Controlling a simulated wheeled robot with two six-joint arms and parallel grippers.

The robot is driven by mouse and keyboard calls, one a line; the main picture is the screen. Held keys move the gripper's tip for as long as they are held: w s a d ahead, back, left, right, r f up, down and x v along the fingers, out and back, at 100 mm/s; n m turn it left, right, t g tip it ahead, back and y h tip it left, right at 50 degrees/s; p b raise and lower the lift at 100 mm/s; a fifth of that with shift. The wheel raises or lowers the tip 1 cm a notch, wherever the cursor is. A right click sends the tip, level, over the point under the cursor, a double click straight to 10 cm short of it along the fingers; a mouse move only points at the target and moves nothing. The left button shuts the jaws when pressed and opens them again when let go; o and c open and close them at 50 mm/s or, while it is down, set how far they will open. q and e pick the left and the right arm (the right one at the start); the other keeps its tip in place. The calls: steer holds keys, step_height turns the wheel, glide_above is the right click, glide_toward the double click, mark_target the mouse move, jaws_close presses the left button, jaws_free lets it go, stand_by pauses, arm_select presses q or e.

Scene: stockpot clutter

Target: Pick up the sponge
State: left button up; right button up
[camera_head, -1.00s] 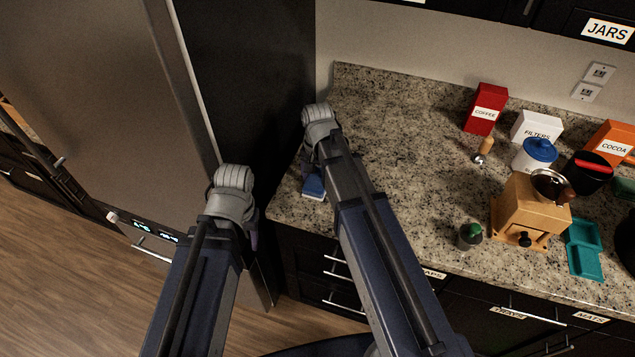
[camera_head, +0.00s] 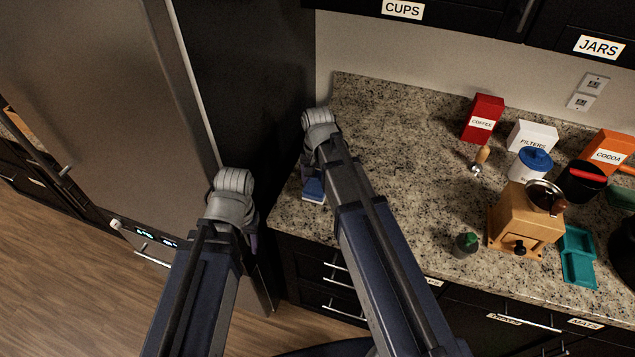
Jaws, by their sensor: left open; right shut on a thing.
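The sponge (camera_head: 313,190), a small blue block with a paler lower edge, shows at the left end of the granite counter (camera_head: 400,130). Its upper part is hidden behind my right wrist. My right gripper (camera_head: 308,174) points down over it and is shut on it; the fingers are mostly covered by the wrist. I cannot tell whether the sponge touches the counter. My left gripper (camera_head: 251,240) is open and empty in front of the dark side of the fridge, left of the counter edge; its fingers are mostly hidden by its wrist.
The fridge (camera_head: 90,110) stands close on the left. On the counter's right are a red coffee box (camera_head: 482,118), a wooden grinder (camera_head: 525,215), a blue-lidded jar (camera_head: 534,163), a teal tray (camera_head: 578,255) and a small green-topped pot (camera_head: 466,245). The counter's middle is clear.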

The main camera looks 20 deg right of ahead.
mark_target(318, 182)
step_height(318, 182, up, 8)
steer(key=p, duration=0.6)
steer(key=shift+f, duration=0.25)
steer(key=o, duration=1)
steer(key=shift+f, duration=0.1)
steer(key=shift+c, duration=0.2)
steer(key=c, duration=0.7)
steer(key=shift+d, duration=0.1)
